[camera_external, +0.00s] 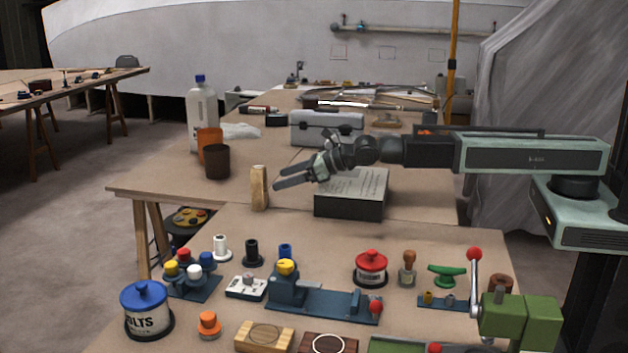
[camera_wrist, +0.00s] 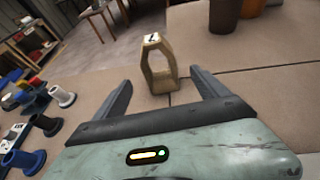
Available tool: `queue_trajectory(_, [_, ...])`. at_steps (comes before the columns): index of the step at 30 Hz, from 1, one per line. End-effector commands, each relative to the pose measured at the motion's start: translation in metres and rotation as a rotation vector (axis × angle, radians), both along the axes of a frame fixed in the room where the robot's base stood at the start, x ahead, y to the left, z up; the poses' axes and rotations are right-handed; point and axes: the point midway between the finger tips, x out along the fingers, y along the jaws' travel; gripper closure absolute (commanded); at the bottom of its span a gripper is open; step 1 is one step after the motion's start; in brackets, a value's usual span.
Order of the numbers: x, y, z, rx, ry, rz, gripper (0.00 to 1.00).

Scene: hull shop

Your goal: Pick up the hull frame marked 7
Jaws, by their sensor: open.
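The hull frame marked 7 (camera_wrist: 152,42) is a pale wooden ring with an opening through it. It stands upright on the table, and a dark 7 shows on its top in the wrist view. In the external view the hull frame (camera_external: 259,188) is seen edge-on, close to the left of my fingertips. My gripper (camera_external: 279,175) is open and empty, reaching left above the table. In the wrist view my gripper (camera_wrist: 160,76) has its two fingers apart, with the frame ahead between them. The fingers do not appear to touch it.
A dark box with a printed top (camera_external: 352,196) sits under my wrist. A brown cup (camera_external: 217,162), an orange cup (camera_external: 209,142) and a white bottle (camera_external: 201,115) stand behind left. Spools, a tin (camera_external: 147,310) and tools crowd the front. Bare tabletop surrounds the frame.

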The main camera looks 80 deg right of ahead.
Motion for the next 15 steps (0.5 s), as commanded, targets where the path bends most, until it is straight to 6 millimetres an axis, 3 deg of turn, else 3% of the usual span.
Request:
queue_trajectory(5, [0.021, 0.002, -0.01, 0.0, 0.002, -0.002, 0.16])
queue_trajectory(11, [0.029, 0.002, -0.013, 0.0, 0.003, -0.002, 0.16])
queue_trajectory(15, [0.05, 0.006, -0.023, -0.001, 0.003, -0.003, 0.16])
